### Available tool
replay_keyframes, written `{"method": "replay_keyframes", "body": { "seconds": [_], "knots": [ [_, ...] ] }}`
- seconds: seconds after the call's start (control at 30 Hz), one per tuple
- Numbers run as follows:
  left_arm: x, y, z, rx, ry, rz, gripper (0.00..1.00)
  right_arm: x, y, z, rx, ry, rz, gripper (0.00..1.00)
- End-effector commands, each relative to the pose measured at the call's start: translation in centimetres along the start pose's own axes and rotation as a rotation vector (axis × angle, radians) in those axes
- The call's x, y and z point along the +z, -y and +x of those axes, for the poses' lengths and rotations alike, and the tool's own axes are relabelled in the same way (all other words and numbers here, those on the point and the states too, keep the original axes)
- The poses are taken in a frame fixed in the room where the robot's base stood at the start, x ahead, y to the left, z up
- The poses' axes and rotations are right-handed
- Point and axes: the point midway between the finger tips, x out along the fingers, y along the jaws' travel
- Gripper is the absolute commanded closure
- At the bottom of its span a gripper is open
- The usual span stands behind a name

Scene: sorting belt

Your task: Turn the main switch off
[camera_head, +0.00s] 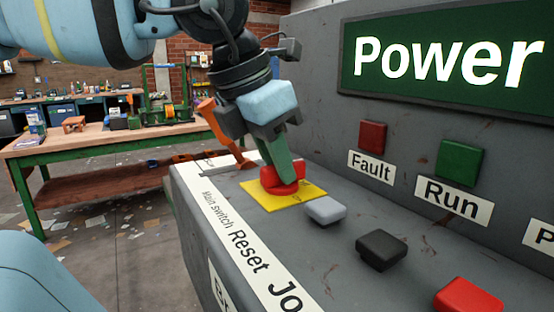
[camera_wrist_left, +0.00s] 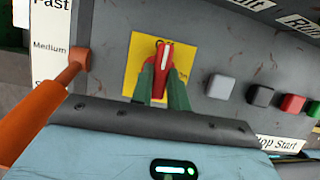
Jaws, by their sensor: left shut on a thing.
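In the left wrist view the red knob (camera_wrist_left: 163,62) sits between the two fingertips (camera_wrist_left: 162,78) on the yellow plate (camera_wrist_left: 133,72). A white line on the knob points roughly up in that view. The plate's lettering is mostly hidden. My right gripper is not in view.
An orange lever (camera_head: 229,135) stands close beside my left gripper, by a Fast/Medium scale in the wrist view. Grey (camera_head: 326,210), black (camera_head: 380,249) and red (camera_head: 468,297) buttons run rightward. A green "Power" panel (camera_head: 447,60), red "Fault" lamp (camera_head: 373,136) and green "Run" lamp (camera_head: 459,162) are behind.

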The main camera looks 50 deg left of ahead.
Motion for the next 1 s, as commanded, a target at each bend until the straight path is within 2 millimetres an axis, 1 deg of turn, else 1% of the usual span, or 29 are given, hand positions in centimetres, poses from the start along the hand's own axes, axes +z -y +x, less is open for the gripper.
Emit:
{"method": "replay_keyframes", "body": {
  "seconds": [0.07,0.1,0.23,0.47,0.57,0.67,0.9,1.0],
  "knots": [
    [0.0,0.0,0.0,0.000,-0.002,-0.002,1.00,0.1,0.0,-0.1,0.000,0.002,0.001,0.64],
    [0.0,0.0,0.0,0.000,-0.002,-0.002,0.78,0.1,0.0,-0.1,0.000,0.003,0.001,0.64],
    [0.0,0.0,0.0,0.000,-0.002,-0.001,0.62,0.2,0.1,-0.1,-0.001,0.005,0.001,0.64],
    [0.0,0.0,0.0,0.000,-0.001,0.000,0.62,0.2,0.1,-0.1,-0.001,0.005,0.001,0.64],
    [0.0,0.0,-0.3,0.000,0.001,0.000,0.62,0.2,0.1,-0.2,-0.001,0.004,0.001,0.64],
    [0.1,0.0,-1.3,0.001,0.004,0.000,0.62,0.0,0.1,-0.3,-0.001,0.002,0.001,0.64],
    [0.1,0.0,-5.2,0.000,0.004,-0.001,0.62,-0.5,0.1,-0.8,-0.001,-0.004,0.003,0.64],
    [0.1,0.0,-6.5,0.001,0.003,-0.001,0.62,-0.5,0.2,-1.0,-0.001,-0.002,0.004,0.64]
  ]
}}
